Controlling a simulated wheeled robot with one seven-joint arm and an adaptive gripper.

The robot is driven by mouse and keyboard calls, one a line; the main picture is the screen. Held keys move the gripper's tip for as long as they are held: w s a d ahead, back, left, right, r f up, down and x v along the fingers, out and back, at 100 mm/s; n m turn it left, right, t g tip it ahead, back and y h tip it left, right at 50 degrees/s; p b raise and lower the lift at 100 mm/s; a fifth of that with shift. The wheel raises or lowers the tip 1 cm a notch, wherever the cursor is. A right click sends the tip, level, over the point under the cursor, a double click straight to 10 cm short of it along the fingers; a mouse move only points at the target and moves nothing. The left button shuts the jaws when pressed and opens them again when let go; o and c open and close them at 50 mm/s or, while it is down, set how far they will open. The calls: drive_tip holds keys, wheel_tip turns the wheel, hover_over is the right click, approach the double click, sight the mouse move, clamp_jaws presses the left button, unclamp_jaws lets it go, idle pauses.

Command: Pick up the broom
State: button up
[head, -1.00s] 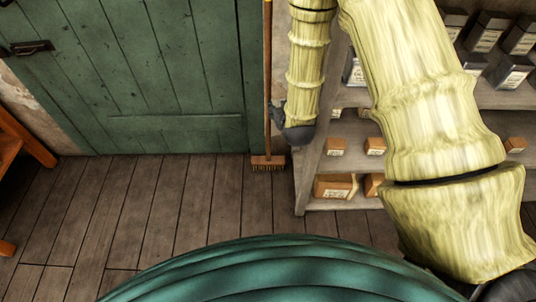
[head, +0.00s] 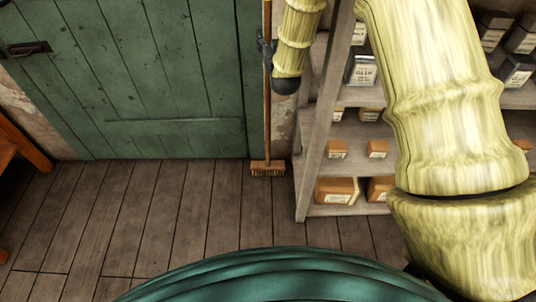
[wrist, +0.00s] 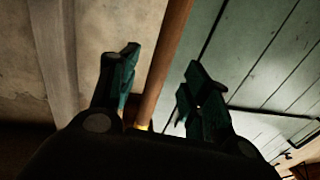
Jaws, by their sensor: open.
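The broom (head: 267,120) stands upright against the wall beside the green door, its thin wooden handle running up out of the head view. Its bristle head (head: 267,168) rests on the floor. My gripper (head: 265,50) is at the upper part of the handle, partly hidden behind my arm's yellow end link. In the wrist view my gripper (wrist: 155,90) is open, with one dark teal finger on each side of the broom handle (wrist: 163,60). The handle passes between the fingers, and a gap shows on the right side. I cannot tell whether either finger touches it.
A grey shelf (head: 310,160) with boxes and tins stands just right of the broom. The green door (head: 150,70) with a dark latch is to the left. A wooden piece of furniture (head: 25,148) is at the left edge. The plank floor between is clear.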

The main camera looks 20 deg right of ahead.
sight(269, 33)
drive_tip(key=shift+w+d, duration=0.15)
drive_tip(key=shift+w, duration=1.15)
drive_tip(key=shift+w+d, duration=0.15)
drive_tip(key=shift+w, duration=1.1)
drive_tip(key=shift+c, duration=0.5)
clamp_jaws()
drive_tip(key=shift+r, duration=0.1)
